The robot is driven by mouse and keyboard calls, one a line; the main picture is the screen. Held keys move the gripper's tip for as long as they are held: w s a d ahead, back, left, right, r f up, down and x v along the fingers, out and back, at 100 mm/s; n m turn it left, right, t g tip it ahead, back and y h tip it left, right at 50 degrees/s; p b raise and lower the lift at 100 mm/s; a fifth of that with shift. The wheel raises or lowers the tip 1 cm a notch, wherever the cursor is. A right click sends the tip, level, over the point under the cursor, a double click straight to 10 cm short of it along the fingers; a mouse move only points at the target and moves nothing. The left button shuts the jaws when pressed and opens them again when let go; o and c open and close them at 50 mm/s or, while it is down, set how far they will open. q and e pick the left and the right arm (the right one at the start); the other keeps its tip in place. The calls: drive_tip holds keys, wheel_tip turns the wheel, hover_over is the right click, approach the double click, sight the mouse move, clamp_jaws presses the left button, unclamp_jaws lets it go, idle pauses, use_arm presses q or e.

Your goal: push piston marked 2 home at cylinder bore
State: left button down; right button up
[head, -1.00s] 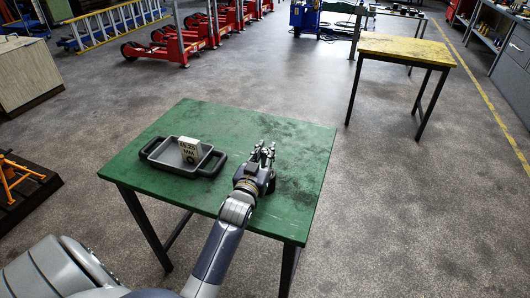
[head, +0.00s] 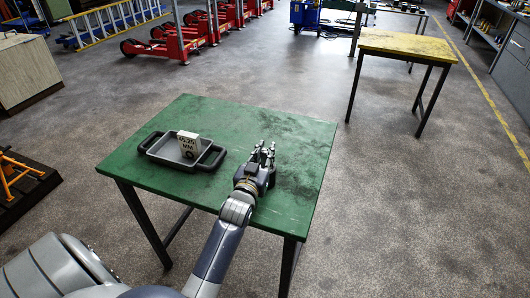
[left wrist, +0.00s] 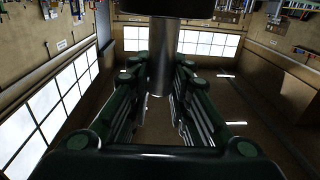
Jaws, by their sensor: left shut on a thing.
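My left gripper (head: 264,155) is over the right part of the green table (head: 200,115). In the left wrist view its fingers (left wrist: 160,105) are closed around a smooth silver metal cylinder (left wrist: 161,60), which I take to be the piston. The cylinder's upper end in that picture meets a dark body (left wrist: 165,7), cut off by the frame edge. I cannot tell whether that body is the cylinder with the bore, or whether the piston is inside it. No mark 2 is readable. In the head view the gripper hides most of the held thing. My right gripper is not in view.
A dark grey tray (head: 156,153) with handles sits on the left of the green table, holding a white block (head: 188,145) with black lettering. A yellow-topped table (head: 407,46) stands at the back right. The floor between the tables is clear.

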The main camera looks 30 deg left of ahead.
use_arm(q)
drive_tip(key=shift+f+b, duration=0.55)
drive_tip(key=shift+f, duration=0.2)
drive_tip(key=c, duration=1.4)
unclamp_jaws()
drive_tip(key=shift+f, duration=0.1)
drive_tip(key=v, duration=1.2)
